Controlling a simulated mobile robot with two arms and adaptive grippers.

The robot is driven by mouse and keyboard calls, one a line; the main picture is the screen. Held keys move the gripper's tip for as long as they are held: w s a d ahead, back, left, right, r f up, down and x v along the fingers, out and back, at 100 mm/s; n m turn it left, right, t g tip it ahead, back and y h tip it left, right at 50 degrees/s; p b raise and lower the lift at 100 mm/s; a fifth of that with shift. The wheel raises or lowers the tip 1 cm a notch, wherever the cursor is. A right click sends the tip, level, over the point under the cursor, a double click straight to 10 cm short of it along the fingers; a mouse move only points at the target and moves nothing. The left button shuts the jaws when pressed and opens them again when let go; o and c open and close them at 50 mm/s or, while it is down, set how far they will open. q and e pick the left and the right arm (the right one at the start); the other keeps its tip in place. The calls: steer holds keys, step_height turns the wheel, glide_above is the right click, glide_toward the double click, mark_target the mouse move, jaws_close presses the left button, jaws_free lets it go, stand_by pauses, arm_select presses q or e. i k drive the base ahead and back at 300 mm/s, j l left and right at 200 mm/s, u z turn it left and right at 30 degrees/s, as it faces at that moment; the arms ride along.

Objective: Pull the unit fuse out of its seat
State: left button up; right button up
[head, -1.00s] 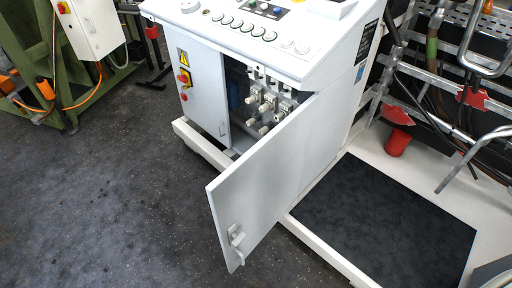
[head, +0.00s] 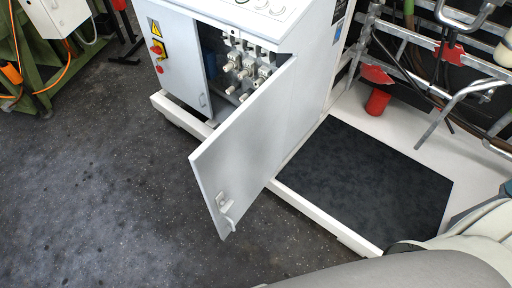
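The white control cabinet (head: 179,66) stands at the top centre with its right door (head: 246,143) swung open toward me. Inside the opening is a group of white fuse holders (head: 245,69) with round pale ends, in rows on a grey panel. I cannot tell which one is the unit fuse. The door hides the lower right part of the inside. Neither of my grippers shows in the head view. A light grey and white part of my own body fills the lower right corner.
A black mat (head: 362,183) lies on a white platform right of the open door. A red funnel-like cup (head: 377,101) and metal rails stand behind it. A green frame (head: 35,50) is at the upper left. The dark floor (head: 110,200) at left is clear.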

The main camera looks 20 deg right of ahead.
mark_target(257, 84)
steer(key=j+z, duration=0.2)
steer(key=j, duration=1)
steer(key=i+j+z, duration=0.25)
steer(key=i+j, duration=0.25)
steer(key=j, duration=0.2)
steer(key=i+j+z, duration=0.25)
steer(key=i+j, duration=0.2)
steer(key=j, duration=0.3)
steer(key=i+z, duration=0.15)
steer(key=i, duration=0.5)
